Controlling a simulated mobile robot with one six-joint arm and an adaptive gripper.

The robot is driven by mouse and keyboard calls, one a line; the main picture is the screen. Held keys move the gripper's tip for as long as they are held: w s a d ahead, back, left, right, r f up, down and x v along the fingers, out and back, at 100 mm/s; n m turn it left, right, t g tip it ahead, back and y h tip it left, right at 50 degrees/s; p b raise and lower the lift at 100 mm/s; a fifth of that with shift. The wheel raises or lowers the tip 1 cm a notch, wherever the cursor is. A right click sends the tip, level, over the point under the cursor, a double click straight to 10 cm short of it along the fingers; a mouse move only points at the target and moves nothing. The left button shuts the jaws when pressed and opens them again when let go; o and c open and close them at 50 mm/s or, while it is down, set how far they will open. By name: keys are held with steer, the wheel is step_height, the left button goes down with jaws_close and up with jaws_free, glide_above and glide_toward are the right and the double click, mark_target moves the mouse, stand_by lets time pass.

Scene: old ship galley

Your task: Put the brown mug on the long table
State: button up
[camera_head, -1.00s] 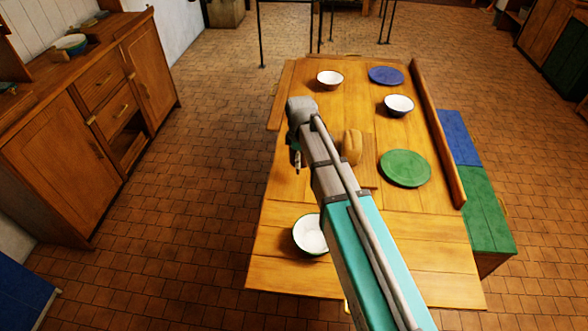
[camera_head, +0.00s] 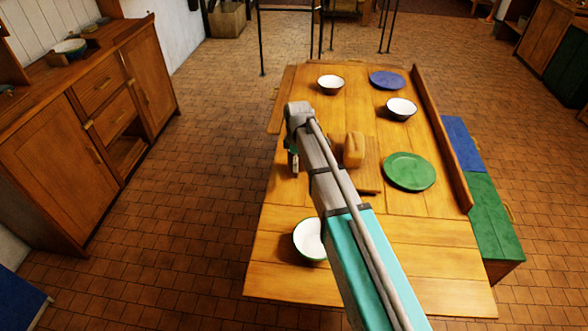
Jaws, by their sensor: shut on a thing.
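The long wooden table (camera_head: 270,278) runs away from me down the middle right of the view. My arm reaches out over it from the bottom edge. My gripper (camera_head: 293,165) hangs from the arm's far end over the table's left edge, small and partly hidden by the arm. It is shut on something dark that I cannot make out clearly. This is most likely the brown mug, as no brown mug shows anywhere else. I cannot tell its height above the table.
On the table are white bowls (camera_head: 331,84) (camera_head: 400,108) (camera_head: 308,240), a blue plate (camera_head: 387,80), a green plate (camera_head: 409,171), and a loaf (camera_head: 353,150) on a board (camera_head: 369,180). A bench (camera_head: 488,215) stands at right, cabinets (camera_head: 58,165) at left. Bare table lies at the near end.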

steer(key=shift+w+a+f+b, duration=0.15)
steer(key=shift+w+f+b, duration=0.35)
steer(key=shift+f+b, duration=0.25)
steer(key=shift+s+f+b, duration=0.1)
steer(key=shift+f+b, duration=1.15)
steer(key=shift+f, duration=0.05)
steer(key=o, duration=1.2)
steer(key=shift+r, duration=0.1)
steer(key=r+p, duration=1.2)
steer(key=shift+w, duration=0.2)
